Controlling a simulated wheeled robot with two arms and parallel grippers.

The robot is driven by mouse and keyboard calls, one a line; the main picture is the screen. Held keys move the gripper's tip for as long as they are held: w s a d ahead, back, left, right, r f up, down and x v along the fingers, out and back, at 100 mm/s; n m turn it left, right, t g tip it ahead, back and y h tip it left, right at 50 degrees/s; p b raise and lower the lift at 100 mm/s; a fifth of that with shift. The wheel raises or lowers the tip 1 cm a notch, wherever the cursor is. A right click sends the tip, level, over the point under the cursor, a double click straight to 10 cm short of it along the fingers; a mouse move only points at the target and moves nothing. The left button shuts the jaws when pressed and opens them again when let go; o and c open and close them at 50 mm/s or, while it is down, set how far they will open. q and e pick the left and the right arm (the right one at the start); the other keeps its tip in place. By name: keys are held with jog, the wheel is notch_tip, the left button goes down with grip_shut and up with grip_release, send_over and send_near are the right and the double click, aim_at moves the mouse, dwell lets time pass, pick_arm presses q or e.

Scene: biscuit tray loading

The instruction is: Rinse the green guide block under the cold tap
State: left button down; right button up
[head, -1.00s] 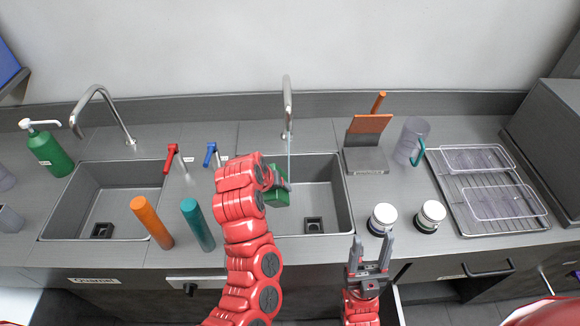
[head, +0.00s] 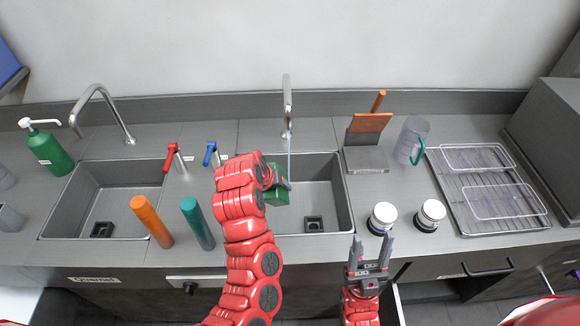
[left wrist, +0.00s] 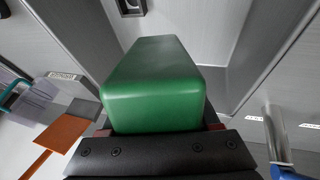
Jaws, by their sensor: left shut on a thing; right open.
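The green guide block (head: 277,184) is held by my left gripper (head: 272,180) over the right sink basin (head: 325,190). In the left wrist view the green block (left wrist: 155,85) sits between the jaws, its far end over the basin. A thin stream of water (head: 290,155) falls from the right tap (head: 287,105) beside the block; I cannot tell if it touches it. The blue tap lever (head: 211,154) and the red tap lever (head: 171,158) stand left of this basin. My right gripper (head: 371,252) is open and empty at the counter's front edge.
An orange cylinder (head: 151,222) and a teal cylinder (head: 197,224) stand between the basins. Two white-topped jars (head: 382,218) stand near my right gripper. A wire rack (head: 485,220) with clear trays lies at right. The left basin (head: 85,200) is empty.

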aim_at(266, 192)
pick_arm(q)
jog(key=shift+r, duration=0.15)
jog(key=shift+s+a+r+p, duration=0.15)
jog(key=shift+r+p, duration=0.1)
jog(key=shift+p, duration=0.05)
jog(key=s+a+r+p, duration=0.2)
jog(key=s+r+p, duration=0.1)
jog(key=shift+s+a+r, duration=0.1)
jog(key=shift+a, duration=0.05)
jog(key=shift+s+a+r, duration=0.1)
jog(key=shift+s+a, duration=0.05)
jog(key=shift+s, duration=0.15)
